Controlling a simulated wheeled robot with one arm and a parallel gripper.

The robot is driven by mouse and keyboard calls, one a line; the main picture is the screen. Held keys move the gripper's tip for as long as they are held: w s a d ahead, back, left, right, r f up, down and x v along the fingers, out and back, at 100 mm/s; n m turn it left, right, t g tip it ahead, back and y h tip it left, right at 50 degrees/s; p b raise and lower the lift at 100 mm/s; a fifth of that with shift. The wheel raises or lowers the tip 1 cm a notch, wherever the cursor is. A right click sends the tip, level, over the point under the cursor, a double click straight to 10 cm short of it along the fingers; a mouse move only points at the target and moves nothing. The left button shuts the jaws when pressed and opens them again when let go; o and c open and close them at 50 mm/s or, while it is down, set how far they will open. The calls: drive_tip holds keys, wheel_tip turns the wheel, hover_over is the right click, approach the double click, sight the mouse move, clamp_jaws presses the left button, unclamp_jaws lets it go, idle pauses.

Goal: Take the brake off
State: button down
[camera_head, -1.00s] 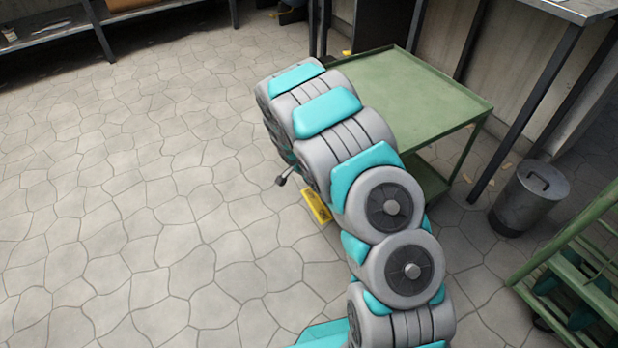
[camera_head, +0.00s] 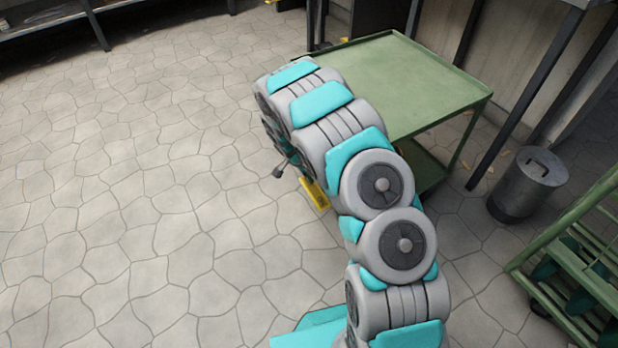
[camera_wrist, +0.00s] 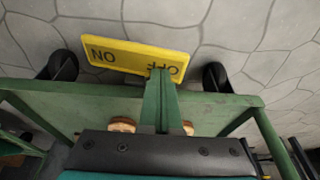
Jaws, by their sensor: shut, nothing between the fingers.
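The brake pedal is a yellow bar (camera_wrist: 125,55) marked ON and OFF, upside down in the wrist view. It lies low between two dark casters at the end of the green cart (camera_head: 415,85). In the head view the pedal (camera_head: 315,193) shows partly beside my arm. My gripper (camera_wrist: 160,72) is shut and empty, its green fingers together. The tips overlap the pedal's near edge, beside the OFF lettering. I cannot tell whether they touch it. In the head view my arm hides the gripper.
The casters (camera_wrist: 60,68) and (camera_wrist: 214,76) flank the pedal. A metal bin (camera_head: 527,185) and a green rack (camera_head: 575,255) stand right of the cart. A shelf is at the upper left. The tiled floor at left is clear.

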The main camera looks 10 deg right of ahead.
drive_tip(key=shift+w+a+f+g+b, duration=0.2)
drive_tip(key=shift+w+f+g+b, duration=0.3)
drive_tip(key=shift+g+b, duration=0.4)
drive_tip(key=shift+w+a+f+n+g+h+b, duration=0.15)
drive_tip(key=shift+g+h+b, duration=0.2)
drive_tip(key=shift+g, duration=0.2)
drive_tip(key=shift+w+d+f+n+g+h+b, duration=0.15)
drive_tip(key=shift+g+h+b, duration=0.1)
drive_tip(key=shift+g+b, duration=0.25)
drive_tip(key=shift+w+a+f+g+b, duration=0.15)
drive_tip(key=shift+f+g+b, duration=0.05)
drive_tip(key=shift+g+b, duration=0.2)
drive_tip(key=shift+r, duration=0.15)
drive_tip(key=shift+r, duration=0.25)
drive_tip(key=d+p+v, duration=0.1)
drive_tip(key=v, duration=1.2)
drive_tip(key=shift+s+r, duration=0.3)
drive_tip(key=shift+r, duration=0.1)
